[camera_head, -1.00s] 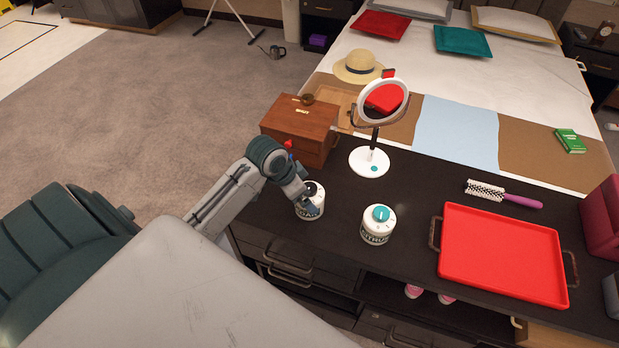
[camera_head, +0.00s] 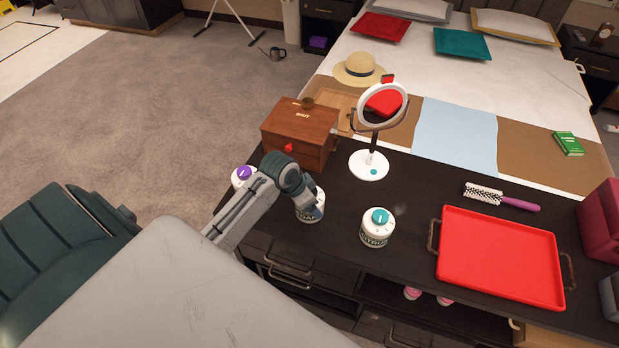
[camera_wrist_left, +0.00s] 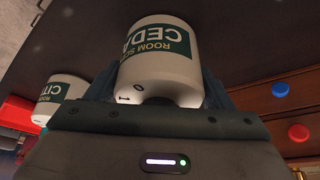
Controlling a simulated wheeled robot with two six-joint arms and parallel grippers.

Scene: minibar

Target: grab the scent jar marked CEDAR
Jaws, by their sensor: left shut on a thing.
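The white CEDAR jar (camera_head: 311,214) stands on the dark counter, its label partly turned to me in the head view. In the left wrist view, the CEDAR jar (camera_wrist_left: 157,65) fills the upper middle, its label upside down and readable. My left gripper (camera_head: 308,201) is shut on this jar; its fingers (camera_wrist_left: 160,92) lie at the jar's two sides. The jar's top is mostly hidden by the gripper in the head view. My right gripper is in neither view.
A teal-topped CITRUS jar (camera_head: 376,230) stands to the right, and a purple-topped jar (camera_head: 241,177) to the left, behind my arm. A wooden drawer box (camera_head: 300,130) and a round mirror (camera_head: 381,105) stand behind. A red tray (camera_head: 502,255) lies at right.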

